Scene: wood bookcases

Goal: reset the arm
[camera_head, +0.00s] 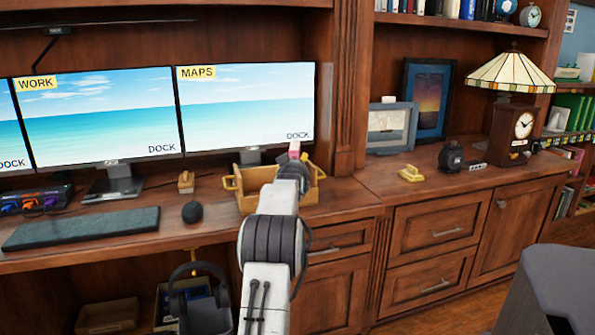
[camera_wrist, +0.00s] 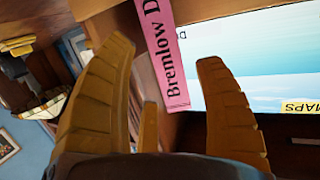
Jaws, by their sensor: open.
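My gripper (camera_wrist: 164,60) is open in the wrist view, its two yellow-brown ribbed fingers spread apart. A pink strip with dark lettering, "Bremlow D", (camera_wrist: 166,50) shows between and beyond the fingertips; I cannot tell how far off it is. In the head view my arm reaches forward over the desk edge to a wooden box with handles (camera_head: 248,203). A small pink piece (camera_head: 294,149) shows just past the arm's end, over the box.
A keyboard (camera_head: 82,228) and mouse (camera_head: 192,212) lie left. A yellow object (camera_head: 411,174), a dark round device (camera_head: 451,158) and a lamp (camera_head: 511,75) are right. Headphones (camera_head: 187,291) hang below the desk.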

